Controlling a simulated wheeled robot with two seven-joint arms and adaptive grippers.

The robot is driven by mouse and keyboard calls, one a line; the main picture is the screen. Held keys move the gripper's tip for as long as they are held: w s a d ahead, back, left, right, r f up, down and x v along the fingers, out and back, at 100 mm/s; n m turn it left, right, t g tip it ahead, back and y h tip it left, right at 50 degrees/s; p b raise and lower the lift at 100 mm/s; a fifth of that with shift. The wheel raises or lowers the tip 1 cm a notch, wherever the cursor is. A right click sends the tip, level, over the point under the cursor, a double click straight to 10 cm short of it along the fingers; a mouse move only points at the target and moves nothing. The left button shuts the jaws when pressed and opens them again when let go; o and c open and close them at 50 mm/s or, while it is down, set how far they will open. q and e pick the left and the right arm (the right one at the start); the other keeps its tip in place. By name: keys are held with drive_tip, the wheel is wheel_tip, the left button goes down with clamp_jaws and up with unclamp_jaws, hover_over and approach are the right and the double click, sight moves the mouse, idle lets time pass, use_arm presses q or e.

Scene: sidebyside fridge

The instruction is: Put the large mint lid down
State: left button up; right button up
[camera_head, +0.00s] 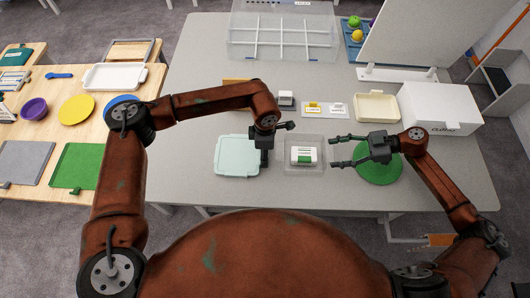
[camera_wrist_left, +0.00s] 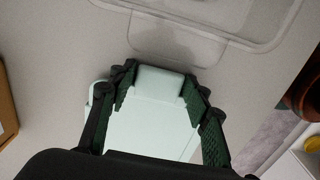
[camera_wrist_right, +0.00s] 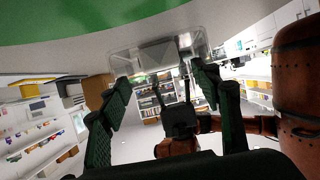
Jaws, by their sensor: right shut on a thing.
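The large mint lid (camera_head: 236,157) lies flat on the grey table, left of the clear container. My left gripper (camera_head: 265,157) is at the lid's right edge. In the left wrist view its fingers (camera_wrist_left: 160,88) stand spread on either side of the lid's tab (camera_wrist_left: 160,80), apparently open around it. The clear container (camera_head: 289,169) holds a white and green pack (camera_head: 304,155). My right gripper (camera_head: 331,151) is at the container's right side, its fingers shut on the container's edge; the exact contact is hard to see. The container also shows in the right wrist view (camera_wrist_right: 195,48).
A round green mat (camera_head: 379,172) lies under my right gripper. Behind stand a small grey box (camera_head: 286,98), a labelled tray (camera_head: 325,116), a cream tray (camera_head: 377,108), a white box (camera_head: 440,106) and a clear divided organizer (camera_head: 283,54). Bare table lies left of the lid.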

use_arm(q)
drive_tip(key=shift+o, duration=1.3)
use_arm(e)
drive_tip(key=shift+s+f, duration=0.1)
drive_tip(key=shift+f, duration=0.2)
use_arm(q)
wheel_tip(320, 180, up, 12)
drive_tip(key=shift+r, duration=0.15)
use_arm(e)
drive_tip(key=o, duration=1.7)
drive_tip(key=shift+r, duration=0.2)
drive_tip(key=shift+d, duration=0.15)
